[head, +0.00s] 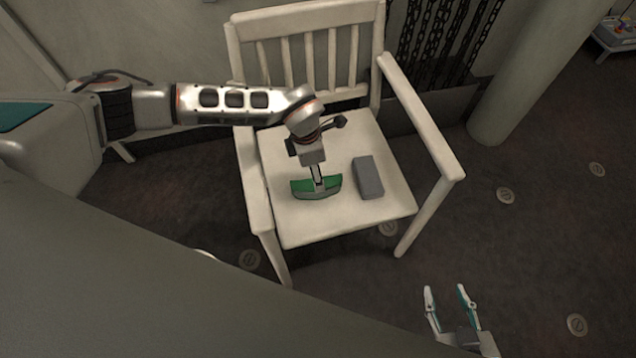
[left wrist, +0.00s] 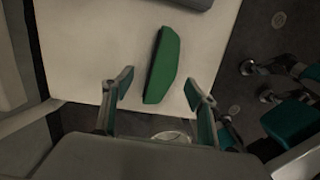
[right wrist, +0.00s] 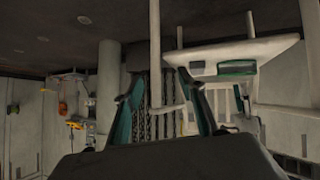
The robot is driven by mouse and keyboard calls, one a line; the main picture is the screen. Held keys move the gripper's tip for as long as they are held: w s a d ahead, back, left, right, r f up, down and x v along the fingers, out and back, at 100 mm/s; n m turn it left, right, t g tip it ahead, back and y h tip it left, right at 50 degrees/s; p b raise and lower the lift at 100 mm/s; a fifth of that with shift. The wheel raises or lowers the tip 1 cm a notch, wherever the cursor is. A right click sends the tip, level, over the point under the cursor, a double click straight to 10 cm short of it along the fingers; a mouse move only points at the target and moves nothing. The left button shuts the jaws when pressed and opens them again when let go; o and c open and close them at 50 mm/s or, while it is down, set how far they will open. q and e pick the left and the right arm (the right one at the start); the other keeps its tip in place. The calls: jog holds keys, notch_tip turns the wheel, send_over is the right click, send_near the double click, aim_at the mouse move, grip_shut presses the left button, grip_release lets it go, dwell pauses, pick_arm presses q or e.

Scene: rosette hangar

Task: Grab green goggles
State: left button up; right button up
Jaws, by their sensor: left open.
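The green goggles (head: 316,188) lie on the seat of a white chair (head: 290,228), near its front left. In the left wrist view the green goggles (left wrist: 163,66) lie between and just ahead of the open fingers. My left gripper (head: 318,179) is right above the goggles, pointing down; its fingers (left wrist: 160,92) are spread and hold nothing. I cannot tell whether they touch the goggles. My right gripper (head: 447,292) is open and empty, in front of the chair at the lower right; it also shows open in the right wrist view (right wrist: 187,80).
A grey block (head: 368,178) lies on the seat just right of the goggles. The chair's armrests (head: 420,118) and slatted back bound the seat. Dark chains (head: 440,40) and a pale column (head: 520,85) stand behind at right.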

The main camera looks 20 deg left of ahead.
aim_at(303, 189)
pick_arm(q)
notch_tip(303, 189, down, 2)
jog(key=shift+s+d, duration=0.1)
jog(key=shift+d, duration=0.05)
notch_tip(303, 189, down, 4)
jog(key=shift+s+d+f+b, duration=0.15)
jog(key=shift+f+b, duration=0.1)
jog(key=shift+b, duration=0.85)
jog(key=shift+f, duration=0.2)
jog(key=shift+w+r, duration=0.2)
jog(key=shift+w, duration=0.05)
jog(key=c, duration=1.2)
pick_arm(e)
jog(key=shift+w+a+f, duration=0.1)
jog(key=shift+a+f, duration=0.05)
jog(key=shift+a, duration=0.25)
